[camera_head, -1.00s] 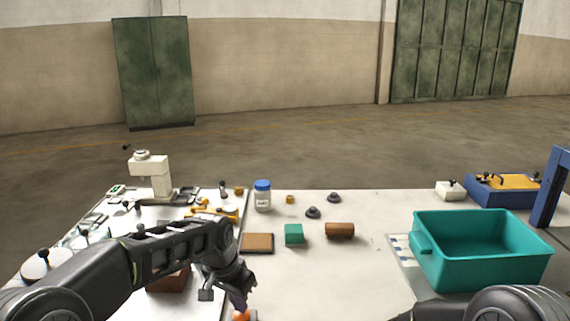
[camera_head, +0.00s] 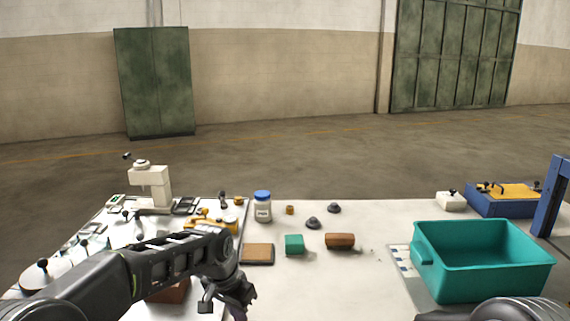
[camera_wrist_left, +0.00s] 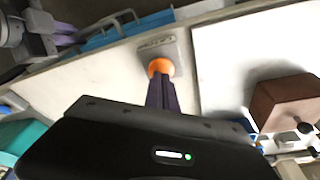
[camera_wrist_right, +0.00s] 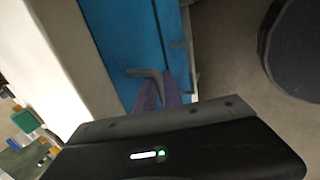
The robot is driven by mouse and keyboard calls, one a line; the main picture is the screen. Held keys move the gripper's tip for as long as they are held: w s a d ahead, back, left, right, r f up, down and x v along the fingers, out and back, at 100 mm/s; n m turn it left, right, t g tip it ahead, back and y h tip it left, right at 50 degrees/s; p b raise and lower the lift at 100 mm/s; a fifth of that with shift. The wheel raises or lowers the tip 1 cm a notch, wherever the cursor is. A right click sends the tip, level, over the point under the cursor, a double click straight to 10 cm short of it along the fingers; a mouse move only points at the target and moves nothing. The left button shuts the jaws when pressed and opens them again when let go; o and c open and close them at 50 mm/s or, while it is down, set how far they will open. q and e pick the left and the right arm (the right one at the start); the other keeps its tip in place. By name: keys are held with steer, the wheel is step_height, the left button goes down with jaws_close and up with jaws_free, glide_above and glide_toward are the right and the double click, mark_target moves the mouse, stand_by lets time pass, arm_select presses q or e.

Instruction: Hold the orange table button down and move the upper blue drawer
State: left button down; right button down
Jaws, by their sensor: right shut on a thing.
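The orange button (camera_wrist_left: 160,66) sits on a small grey plate at the table edge in the left wrist view. My left gripper (camera_wrist_left: 162,82) has its purple fingers together, with their tips at the button and seeming to touch it. In the head view my left gripper (camera_head: 239,311) is at the bottom edge, and the button is out of frame. A blue drawer front (camera_wrist_right: 125,35) fills the upper middle of the right wrist view. My right gripper (camera_wrist_right: 160,88) is shut on its grey handle (camera_wrist_right: 146,73). Whether this is the upper drawer I cannot tell from this view.
A teal bin (camera_head: 485,282) stands on the right of the table. A cluttered white panel is at left. The table's front centre is clear.

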arm_select(q)
steer(key=shift+f, duration=0.75)
arm_select(e)
steer(key=shift+s, duration=0.15)
steer(key=shift+s+d, duration=0.1)
steer(key=shift+s, duration=2.1)
steer(key=c, duration=1.5)
jaws_free()
steer(key=shift+r, duration=0.1)
